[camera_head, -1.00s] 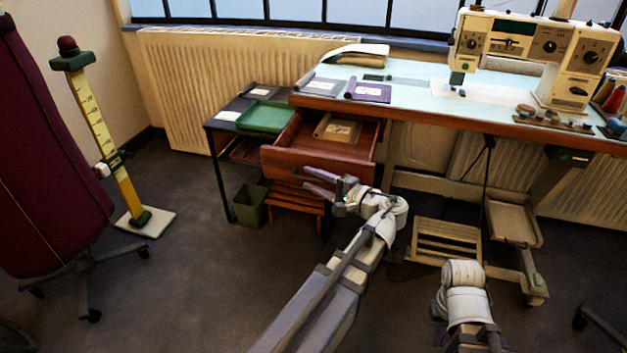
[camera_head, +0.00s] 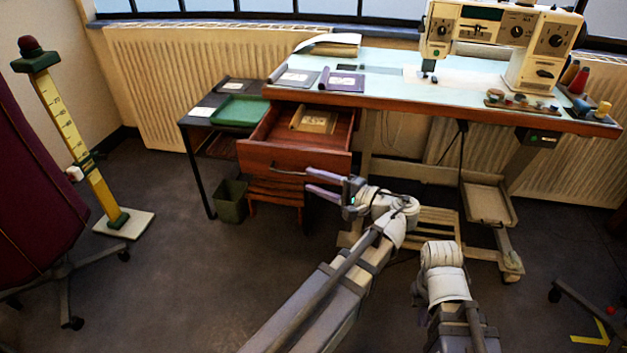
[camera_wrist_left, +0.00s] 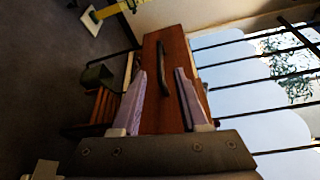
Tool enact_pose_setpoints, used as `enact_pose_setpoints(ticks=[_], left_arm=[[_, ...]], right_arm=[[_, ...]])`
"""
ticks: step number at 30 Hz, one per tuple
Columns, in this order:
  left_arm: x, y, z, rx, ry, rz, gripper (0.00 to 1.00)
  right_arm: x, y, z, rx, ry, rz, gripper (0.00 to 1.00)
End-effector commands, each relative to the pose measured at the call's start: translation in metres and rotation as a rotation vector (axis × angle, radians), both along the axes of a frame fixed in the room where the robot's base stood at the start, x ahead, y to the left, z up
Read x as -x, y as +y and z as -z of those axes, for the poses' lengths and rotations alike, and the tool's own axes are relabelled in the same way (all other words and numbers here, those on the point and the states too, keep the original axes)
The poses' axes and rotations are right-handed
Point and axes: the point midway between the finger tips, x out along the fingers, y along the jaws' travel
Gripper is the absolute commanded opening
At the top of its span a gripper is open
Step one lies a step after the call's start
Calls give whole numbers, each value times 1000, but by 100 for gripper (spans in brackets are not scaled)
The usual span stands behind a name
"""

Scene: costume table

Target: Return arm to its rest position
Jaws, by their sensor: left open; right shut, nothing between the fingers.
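My left gripper (camera_head: 307,180) is open and empty, just in front of the wooden drawer (camera_head: 292,163), which is pulled out under the sewing table. In the left wrist view the gripper's two purple fingers (camera_wrist_left: 160,72) are spread apart, with the drawer's dark handle (camera_wrist_left: 163,62) showing between and beyond them. I see no contact with the handle. A brown-yellow packet (camera_head: 314,121) lies in the drawer. My right arm (camera_head: 442,275) is folded low at the bottom right; its wrist shows, but its fingers are hidden.
The sewing table (camera_head: 390,88) carries a sewing machine (camera_head: 500,40) and booklets. A side table with a green tray (camera_head: 240,110) stands left of the drawer, a bin (camera_head: 230,201) below it. A yellow ruler stand (camera_head: 75,140) is at left. Floor between is clear.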

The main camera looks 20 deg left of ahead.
Motion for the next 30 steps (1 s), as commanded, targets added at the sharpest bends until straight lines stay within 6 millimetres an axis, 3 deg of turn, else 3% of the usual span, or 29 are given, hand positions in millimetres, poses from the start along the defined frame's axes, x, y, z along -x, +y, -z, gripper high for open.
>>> enact_pose_setpoints(ticks=[10, 13, 16, 21, 24, 30], left_arm=[[1, -1, 4, 20, 3, 2, 44], [7, -5, 20, 108, 13, 10, 44], [18, -19, 52, 274, 35, 22, 44], [46, -67, 114, 647, 89, 29, 44], [64, -101, 140, 843, 123, 24, 44], [96, -161, 166, 1139, 183, 4, 44]], right_arm=[[0, 0, -1, 0, 0, 0, 0], [0, 0, -3, 0, 0, 0, 0], [0, 0, -8, 1, 0, 1, 0], [0, 0, -15, 1, 0, 1, 0], [0, 0, -19, 2, 0, 2, 0], [0, -1, -24, 2, 0, 2, 0]])
